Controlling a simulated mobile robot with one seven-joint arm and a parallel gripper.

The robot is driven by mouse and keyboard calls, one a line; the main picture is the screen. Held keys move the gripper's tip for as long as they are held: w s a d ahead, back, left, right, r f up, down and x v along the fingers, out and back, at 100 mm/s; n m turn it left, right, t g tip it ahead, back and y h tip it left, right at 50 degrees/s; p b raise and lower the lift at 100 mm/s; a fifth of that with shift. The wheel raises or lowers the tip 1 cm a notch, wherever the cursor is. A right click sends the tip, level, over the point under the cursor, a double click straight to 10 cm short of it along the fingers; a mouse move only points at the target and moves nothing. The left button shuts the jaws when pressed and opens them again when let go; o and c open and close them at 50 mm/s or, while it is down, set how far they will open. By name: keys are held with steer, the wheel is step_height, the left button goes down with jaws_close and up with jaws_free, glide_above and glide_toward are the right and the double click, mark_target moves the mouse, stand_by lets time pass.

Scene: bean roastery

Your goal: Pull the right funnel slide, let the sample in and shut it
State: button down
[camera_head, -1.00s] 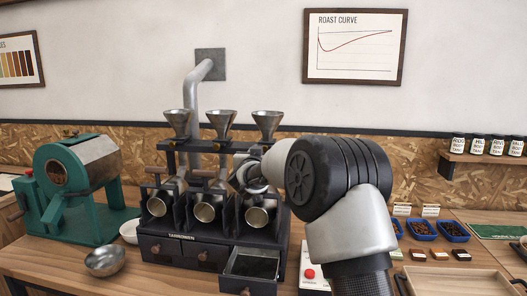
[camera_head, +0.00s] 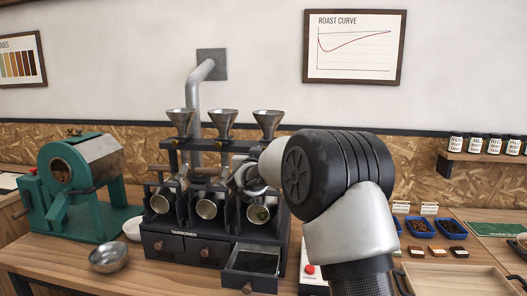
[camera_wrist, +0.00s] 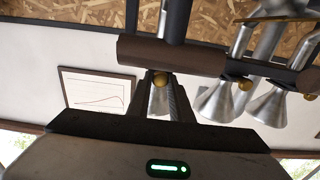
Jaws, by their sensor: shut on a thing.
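The right funnel (camera_head: 268,121) is a steel cone on the black rack of the sample roaster. Its mouth faces up, and it also shows behind my fingers in the wrist view (camera_wrist: 158,101). My gripper (camera_wrist: 161,86) is shut on the brass knob (camera_wrist: 160,78) of the right funnel slide. In the head view my wrist and arm hide the knob and most of the fingers. Below, the right roasting drum (camera_head: 259,214) is tilted with its open mouth forward, and greenish beans show inside it. How far the slide is out cannot be told.
The left funnel (camera_head: 180,122) and middle funnel (camera_head: 222,121) stand close beside. A dark bar (camera_wrist: 170,55) crosses near my fingertips. The right tray drawer (camera_head: 251,267) sticks out below. A metal bowl (camera_head: 109,258) and green roaster (camera_head: 82,185) stand left.

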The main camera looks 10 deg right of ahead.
steer(key=c, duration=1.6)
jaws_free()
steer(key=shift+w, duration=0.1)
steer(key=v, duration=1.7)
steer(key=shift+s, duration=0.2)
steer(key=shift+c, duration=0.4)
